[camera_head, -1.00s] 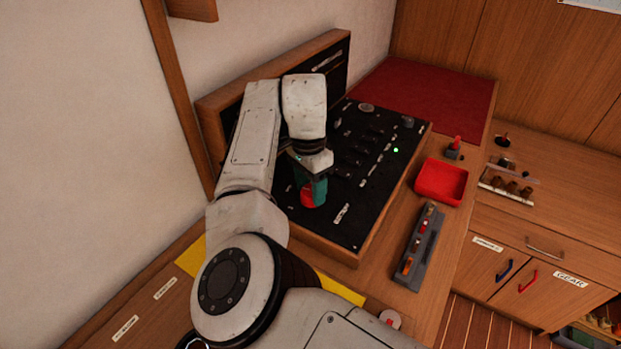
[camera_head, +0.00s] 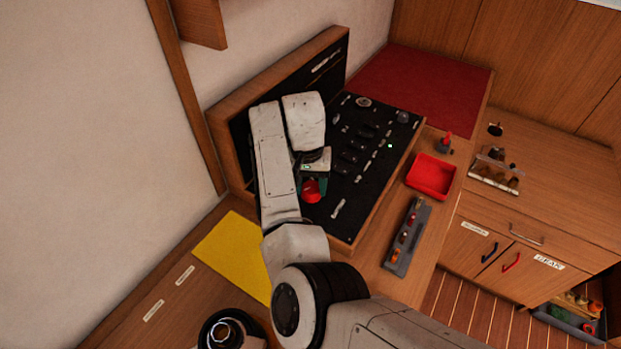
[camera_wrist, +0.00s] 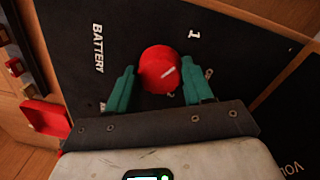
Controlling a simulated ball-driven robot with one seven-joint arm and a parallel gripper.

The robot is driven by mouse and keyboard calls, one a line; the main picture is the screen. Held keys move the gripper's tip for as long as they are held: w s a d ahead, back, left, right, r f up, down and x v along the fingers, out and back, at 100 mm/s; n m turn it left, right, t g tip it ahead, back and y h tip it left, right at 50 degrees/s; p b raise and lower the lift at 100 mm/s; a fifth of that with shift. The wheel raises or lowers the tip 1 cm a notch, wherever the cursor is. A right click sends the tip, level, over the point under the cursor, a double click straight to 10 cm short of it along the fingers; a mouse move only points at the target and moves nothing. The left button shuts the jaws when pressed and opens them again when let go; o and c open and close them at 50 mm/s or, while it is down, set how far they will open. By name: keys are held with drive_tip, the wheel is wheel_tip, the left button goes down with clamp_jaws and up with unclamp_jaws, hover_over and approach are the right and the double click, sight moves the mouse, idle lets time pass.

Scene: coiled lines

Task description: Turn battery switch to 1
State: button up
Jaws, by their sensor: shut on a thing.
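The battery switch is a round red knob (camera_wrist: 158,68) on the black panel (camera_wrist: 65,25), and it also shows in the head view (camera_head: 311,191). A white line on the knob slants toward the upper right. A white "1" is printed on the panel above right of the knob, and "BATTERY" to its left. My gripper (camera_wrist: 160,82) has its green fingers on either side of the knob, shut on it. In the head view my gripper (camera_head: 315,182) is over the knob, its fingers partly hidden.
A red tray (camera_head: 432,176) and a grey rack of small items (camera_head: 407,237) lie right of the panel. A yellow sheet (camera_head: 232,250) lies at its left front. Other knobs and switches line the panel farther back. A wall stands close on the left.

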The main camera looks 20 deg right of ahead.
sight(308, 188)
drive_tip(key=shift+n, duration=0.3)
drive_tip(key=o, duration=1)
drive_tip(key=r, duration=0.3)
drive_tip(key=r+b, duration=0.1)
drive_tip(key=r, duration=0.6)
drive_tip(key=shift+w+a+r, duration=0.2)
drive_tip(key=shift+a+r, duration=0.05)
drive_tip(key=shift+r, duration=0.15)
